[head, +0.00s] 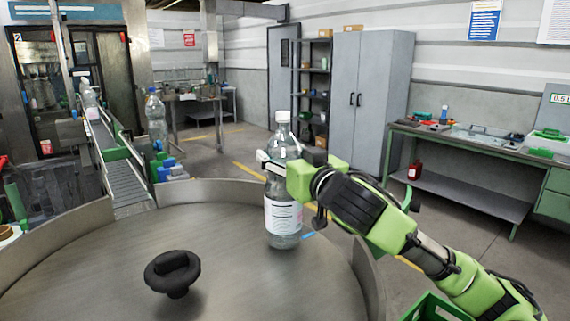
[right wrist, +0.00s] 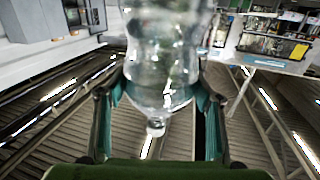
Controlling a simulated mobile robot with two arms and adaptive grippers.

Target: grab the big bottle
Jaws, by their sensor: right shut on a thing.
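The big bottle (head: 284,214) is clear plastic with a white cap and a white printed label. It is upright over the round metal table, near the table's right side; I cannot tell for sure whether its base touches the surface. My right gripper (head: 275,162) is shut on the bottle's upper body, above the label, reaching in from the right. In the right wrist view the clear bottle (right wrist: 160,55) fills the space between the two fingers. My left gripper is not in view.
The round table (head: 120,238) has a raised metal rim and a black knob (head: 172,273) in front. A conveyor (head: 122,178) with a bottle (head: 88,94) runs at left; another bottle (head: 156,118) stands beyond. A green crate (head: 436,307) is at lower right. A workbench (head: 470,145) stands right.

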